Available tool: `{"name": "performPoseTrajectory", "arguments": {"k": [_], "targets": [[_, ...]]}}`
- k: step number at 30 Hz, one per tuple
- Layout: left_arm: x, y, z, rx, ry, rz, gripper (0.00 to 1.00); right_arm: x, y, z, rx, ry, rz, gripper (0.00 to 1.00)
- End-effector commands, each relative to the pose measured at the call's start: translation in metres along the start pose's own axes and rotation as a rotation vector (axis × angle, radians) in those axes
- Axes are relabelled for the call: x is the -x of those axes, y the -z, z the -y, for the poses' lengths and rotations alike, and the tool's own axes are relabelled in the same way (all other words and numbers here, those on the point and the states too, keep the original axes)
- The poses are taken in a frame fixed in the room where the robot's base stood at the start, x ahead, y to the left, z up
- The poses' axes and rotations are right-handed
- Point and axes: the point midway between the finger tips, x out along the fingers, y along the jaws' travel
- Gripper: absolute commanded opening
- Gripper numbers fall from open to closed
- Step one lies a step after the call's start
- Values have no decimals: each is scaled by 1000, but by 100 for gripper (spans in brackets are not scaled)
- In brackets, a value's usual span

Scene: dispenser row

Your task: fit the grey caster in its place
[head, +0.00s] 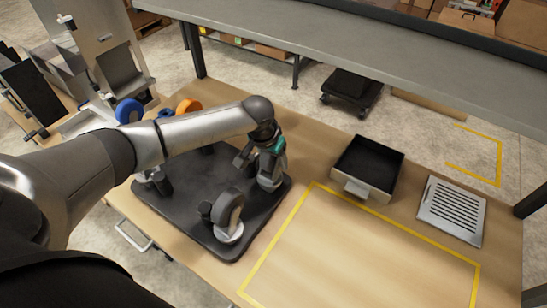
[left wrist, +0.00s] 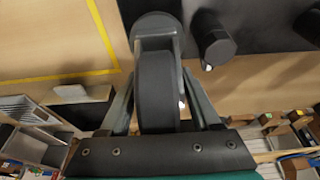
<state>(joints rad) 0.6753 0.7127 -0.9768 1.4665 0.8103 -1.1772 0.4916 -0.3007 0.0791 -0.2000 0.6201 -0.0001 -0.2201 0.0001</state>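My left gripper (head: 269,172) is over the far right part of a black base plate (head: 192,213). The left wrist view shows a dark grey caster wheel with a grey fork and rounded mount (left wrist: 155,90) between its fingers, which close in on both sides; in the head view this caster is mostly hidden. A black post (left wrist: 213,38) is close beside it; the head view shows it left of the gripper (head: 243,157). Another grey caster (head: 231,209) with a pale round foot stands at the plate's front right. Whether the gripped caster is seated is not clear. My right gripper is not in view.
A blue wheel (head: 129,111) and an orange wheel (head: 189,106) are at the back left, near grey dispensers (head: 95,40). A black open bin (head: 367,164) and a slatted grey panel (head: 453,209) lie right. The yellow-taped area (head: 350,255) is clear. A grey shelf (head: 330,50) spans the back.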

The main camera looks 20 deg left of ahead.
Motion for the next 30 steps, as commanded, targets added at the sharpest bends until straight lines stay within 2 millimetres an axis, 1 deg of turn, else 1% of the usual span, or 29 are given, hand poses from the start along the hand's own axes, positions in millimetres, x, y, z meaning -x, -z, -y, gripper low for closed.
{"name": "performPoseTrajectory", "arguments": {"k": [1,6,7,14,17,20,23,30], "targets": [[0,0,0,0,0,-1,71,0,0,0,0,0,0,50],[0,0,0,0,1,1,90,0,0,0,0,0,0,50],[0,0,0,0,1,1,92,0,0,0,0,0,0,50],[0,-2,0,0,2,4,92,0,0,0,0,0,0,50],[3,-1,1,0,1,3,92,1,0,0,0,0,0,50],[12,-1,1,-1,2,2,92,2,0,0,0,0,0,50],[26,-1,1,-1,2,1,92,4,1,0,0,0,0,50],[74,0,1,-2,2,-1,92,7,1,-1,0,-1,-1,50]]}}
